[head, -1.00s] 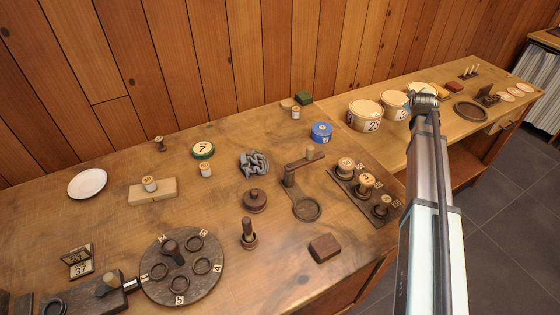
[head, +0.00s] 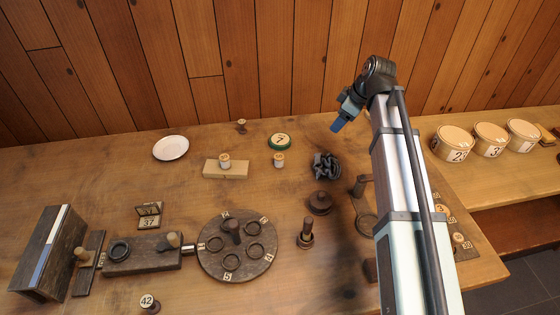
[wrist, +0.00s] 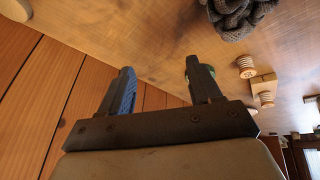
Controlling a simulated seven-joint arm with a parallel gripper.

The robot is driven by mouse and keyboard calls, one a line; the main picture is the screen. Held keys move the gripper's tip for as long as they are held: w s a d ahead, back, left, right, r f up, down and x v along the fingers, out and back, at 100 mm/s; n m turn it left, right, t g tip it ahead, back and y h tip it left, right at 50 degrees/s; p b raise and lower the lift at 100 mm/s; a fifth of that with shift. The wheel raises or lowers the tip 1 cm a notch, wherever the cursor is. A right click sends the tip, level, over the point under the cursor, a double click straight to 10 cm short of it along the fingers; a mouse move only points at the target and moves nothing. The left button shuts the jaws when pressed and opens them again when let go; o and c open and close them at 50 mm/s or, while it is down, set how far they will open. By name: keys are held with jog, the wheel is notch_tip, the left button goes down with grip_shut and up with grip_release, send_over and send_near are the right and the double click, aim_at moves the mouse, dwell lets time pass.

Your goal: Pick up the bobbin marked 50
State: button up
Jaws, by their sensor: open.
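I cannot read a 50 on any bobbin. Small pale bobbins stand in the head view: one (head: 224,160) on a light wooden block (head: 238,170), one (head: 279,160) to its right, and one marked 42 (head: 148,303) at the front. A darker small spool (head: 241,126) stands at the back. The wrist view shows a pale bobbin (wrist: 245,66) and the block with another bobbin (wrist: 266,100). My gripper (head: 338,123) is raised above the back of the table, open and empty. Its fingers (wrist: 162,85) are apart, the left one blue. My arm hides part of the right side.
A dark rope coil (head: 326,167), green tin marked 7 (head: 280,141), white plate (head: 171,148) and round dark stand (head: 237,267) occupy the table. A dark upright box (head: 45,255) stands left. Numbered tubs (head: 453,143) stand right. The back wall is close.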

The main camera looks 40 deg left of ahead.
aim_at(278, 156)
jog(key=s+a+r+n+g, duration=0.2)
jog(key=s+a, duration=0.1)
jog(key=s, duration=0.4)
jog(key=s+a+r+n+g, duration=0.1)
jog(key=s+a+n, duration=0.25)
jog(key=s, duration=0.35)
jog(key=shift+m+h, duration=0.4)
jog(key=shift+m, duration=0.05)
jog(key=shift+s+x, duration=0.15)
jog(key=shift+x, duration=3.2)
jog(key=shift+s+x, duration=0.1)
jog(key=shift+x, duration=3.25)
jog(key=shift+a+r, duration=0.1)
jog(key=c, duration=1.1)
jog(key=shift+r, duration=0.1)
